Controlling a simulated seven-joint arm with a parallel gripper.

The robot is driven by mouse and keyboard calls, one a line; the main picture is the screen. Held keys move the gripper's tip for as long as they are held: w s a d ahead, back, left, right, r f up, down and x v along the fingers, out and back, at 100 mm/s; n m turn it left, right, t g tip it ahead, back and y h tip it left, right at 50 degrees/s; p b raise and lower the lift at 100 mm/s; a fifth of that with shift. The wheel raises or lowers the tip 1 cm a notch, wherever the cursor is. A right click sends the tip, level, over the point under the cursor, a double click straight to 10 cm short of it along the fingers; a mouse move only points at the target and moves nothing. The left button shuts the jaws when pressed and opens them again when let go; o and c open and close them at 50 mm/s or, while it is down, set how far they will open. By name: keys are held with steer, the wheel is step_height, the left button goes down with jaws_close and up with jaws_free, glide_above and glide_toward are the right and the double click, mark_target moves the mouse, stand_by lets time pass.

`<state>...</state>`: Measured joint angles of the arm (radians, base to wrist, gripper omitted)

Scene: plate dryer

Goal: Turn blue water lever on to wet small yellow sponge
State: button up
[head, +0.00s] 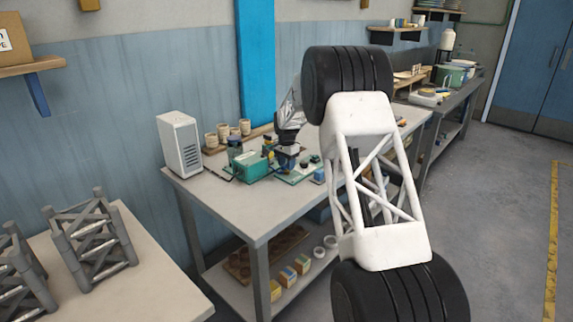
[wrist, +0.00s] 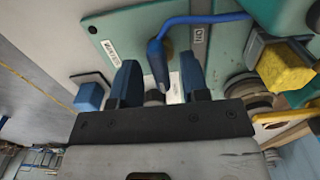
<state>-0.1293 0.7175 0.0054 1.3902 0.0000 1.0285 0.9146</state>
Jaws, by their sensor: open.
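In the wrist view, a bent blue lever (wrist: 200,20) runs from the upper right and its thick end hangs down between my gripper's fingers. My gripper (wrist: 157,66) is open, with one blue finger on each side of that end; I cannot tell whether either finger touches it. A small yellow sponge-like block (wrist: 284,68) is right of the fingers, beside a teal part. In the head view, my gripper (head: 287,160) is low over the bench beside a teal box (head: 250,166); the lever and sponge are too small to make out there.
The grey workbench (head: 262,212) carries a white vented box (head: 180,145) at left and several cups (head: 222,132) at the back. In the wrist view, a blue block (wrist: 91,96) is left of the fingers. The bench's front left is clear.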

jaws_close()
